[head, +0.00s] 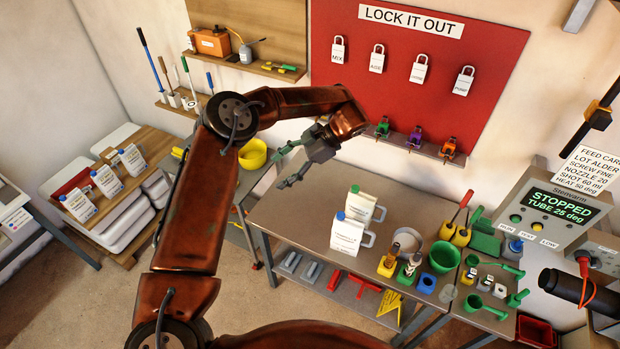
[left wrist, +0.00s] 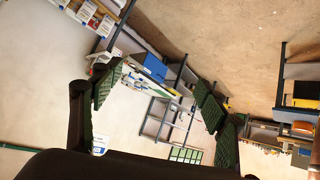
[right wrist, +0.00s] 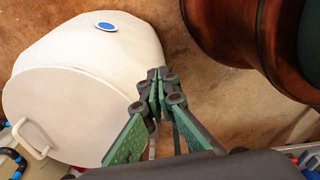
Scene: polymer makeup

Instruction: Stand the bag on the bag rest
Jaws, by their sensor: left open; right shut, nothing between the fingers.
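I cannot pick out the bag or the bag rest for certain in any view. My left gripper (head: 281,174) is open and empty in the head view, above the left end of the grey workbench (head: 290,212). It also shows in the left wrist view (left wrist: 160,84), with its green-padded fingers well apart. My right gripper (right wrist: 155,82) is shut with nothing in it in the right wrist view. It is not visible in the head view.
Two white jugs, a front one (head: 347,233) and a back one (head: 364,205), stand mid-bench. Several tools and coloured cups crowd its right end. More white jugs (head: 106,180) stand at the left. A yellow bowl (head: 253,154) sits behind my left arm. The bench's front left is bare.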

